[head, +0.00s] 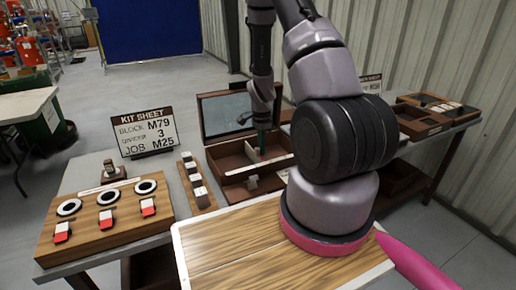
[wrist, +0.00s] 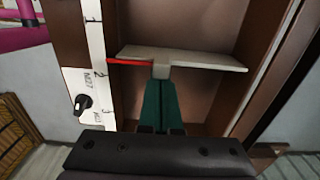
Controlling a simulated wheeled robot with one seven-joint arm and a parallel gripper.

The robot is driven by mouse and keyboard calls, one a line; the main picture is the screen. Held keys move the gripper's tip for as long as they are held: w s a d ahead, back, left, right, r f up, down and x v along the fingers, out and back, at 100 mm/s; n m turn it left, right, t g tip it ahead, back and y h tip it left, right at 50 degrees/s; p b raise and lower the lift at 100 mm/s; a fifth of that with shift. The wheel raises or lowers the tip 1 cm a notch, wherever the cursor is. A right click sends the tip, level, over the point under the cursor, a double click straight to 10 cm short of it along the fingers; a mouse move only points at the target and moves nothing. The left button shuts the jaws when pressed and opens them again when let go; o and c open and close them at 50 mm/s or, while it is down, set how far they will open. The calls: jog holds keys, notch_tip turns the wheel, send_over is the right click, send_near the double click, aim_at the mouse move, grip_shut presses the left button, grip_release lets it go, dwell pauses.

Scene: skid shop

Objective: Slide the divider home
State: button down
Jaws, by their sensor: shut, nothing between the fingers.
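The divider (wrist: 215,62) is a pale plate lying across the inside of a brown wooden box (wrist: 188,22) in the wrist view. It has a small tab at its near middle and a red pointer (wrist: 128,61) at its left end. The pointer lies close to the 2 on the white scale strip (wrist: 97,45), slightly toward the 1. My gripper (wrist: 161,82) has green fingers, closed together with nothing between them. Their tips are at the tab; I cannot tell if they touch it. In the head view my gripper (head: 262,150) reaches into the open-lidded box (head: 222,150).
The kit sheet (head: 146,132) reads block M79, divider 3, job M25. A black knob (wrist: 82,102) sits on the white plate beside the box. A board with rings and red-white blocks (head: 105,222), a rack of pale blocks (head: 196,187) and a sectioned tray (head: 425,118) stand around.

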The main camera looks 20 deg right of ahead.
jog(key=shift+a, duration=0.5)
jog(key=shift+a, duration=1.6)
jog(key=shift+s+a, duration=0.15)
jog(key=shift+a, duration=3.15)
jog(key=shift+d, duration=0.45)
notch_tip(320, 180, up, 8)
